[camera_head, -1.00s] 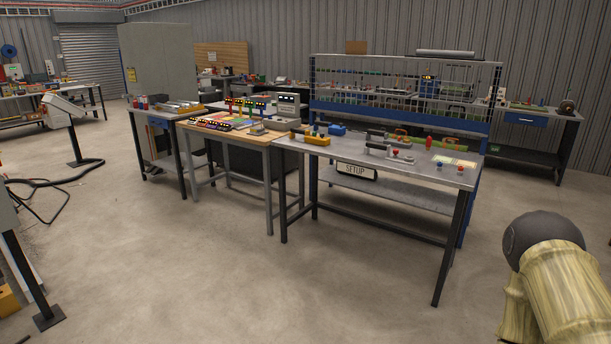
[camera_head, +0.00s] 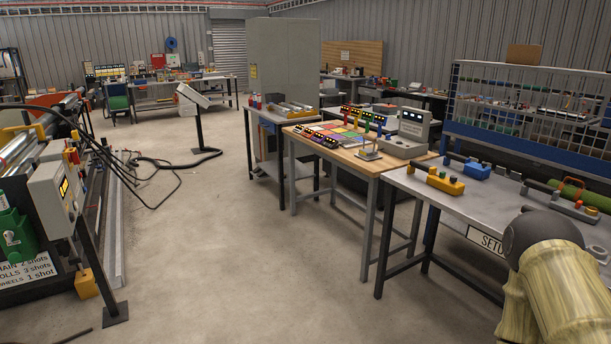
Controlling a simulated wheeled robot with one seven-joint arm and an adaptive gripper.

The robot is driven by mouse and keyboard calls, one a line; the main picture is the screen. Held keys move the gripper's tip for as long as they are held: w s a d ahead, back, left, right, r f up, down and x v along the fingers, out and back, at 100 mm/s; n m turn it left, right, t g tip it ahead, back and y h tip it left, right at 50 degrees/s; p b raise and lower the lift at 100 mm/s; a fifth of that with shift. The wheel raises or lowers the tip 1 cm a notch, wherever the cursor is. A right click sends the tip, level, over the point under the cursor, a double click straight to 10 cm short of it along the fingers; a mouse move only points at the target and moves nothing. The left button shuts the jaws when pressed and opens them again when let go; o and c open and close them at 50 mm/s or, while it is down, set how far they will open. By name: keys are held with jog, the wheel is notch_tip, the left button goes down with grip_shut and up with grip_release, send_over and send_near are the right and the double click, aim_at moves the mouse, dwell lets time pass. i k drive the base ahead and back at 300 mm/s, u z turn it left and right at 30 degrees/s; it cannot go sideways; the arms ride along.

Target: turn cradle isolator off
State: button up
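I cannot pick out the cradle isolator for certain. At the left, a grey control box (camera_head: 57,195) with a small lit yellow display stands on a dark post, beside a long machine (camera_head: 50,143) with rollers. A green unit (camera_head: 14,236) sits low at the left edge, above a sign that lists shots. Another grey console (camera_head: 192,96) stands on a post further back, its face too small to read. My gripper is out of view; only a part of my arm shows at the lower right.
A steel bench (camera_head: 406,183) with yellow and blue tools and a wooden-topped table (camera_head: 368,167) stand at the right. Black cables (camera_head: 165,163) lie on the floor near the machine. A yellow block (camera_head: 87,284) sits by the near post. The middle floor (camera_head: 215,240) is clear.

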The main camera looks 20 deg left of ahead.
aim_at(74, 158)
jog(key=u, duration=0.9)
jog(key=i, duration=1.45)
jog(key=u, duration=0.85)
jog(key=i, duration=1.4)
jog(key=u, duration=0.4)
